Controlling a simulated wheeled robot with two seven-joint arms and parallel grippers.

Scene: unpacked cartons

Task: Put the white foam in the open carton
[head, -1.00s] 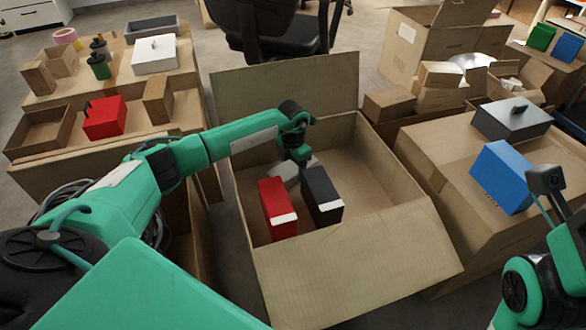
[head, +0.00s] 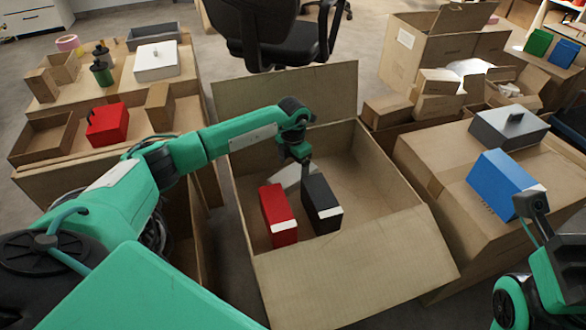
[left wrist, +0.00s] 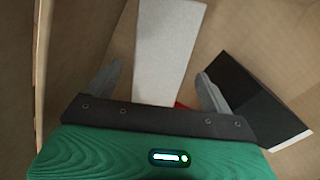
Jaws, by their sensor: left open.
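The open carton (head: 345,262) stands in the middle of the head view with its flaps out. The white foam (head: 288,174) is inside it, behind a red box (head: 278,215) and a black box (head: 321,203), partly hidden by my left gripper. In the left wrist view the foam (left wrist: 168,45) is a pale block reaching between the two fingers. My left gripper (head: 303,160) is over the foam inside the carton, its fingers (left wrist: 160,85) apart with gaps beside the foam. My right gripper (head: 532,208) is at the right, near a blue box; its jaws are unclear.
The blue box (head: 500,183) and a grey box (head: 508,128) stand on a closed carton at the right. A left-hand carton top holds a red container (head: 107,124), a white box (head: 156,61) and small trays. An office chair (head: 275,30) stands behind.

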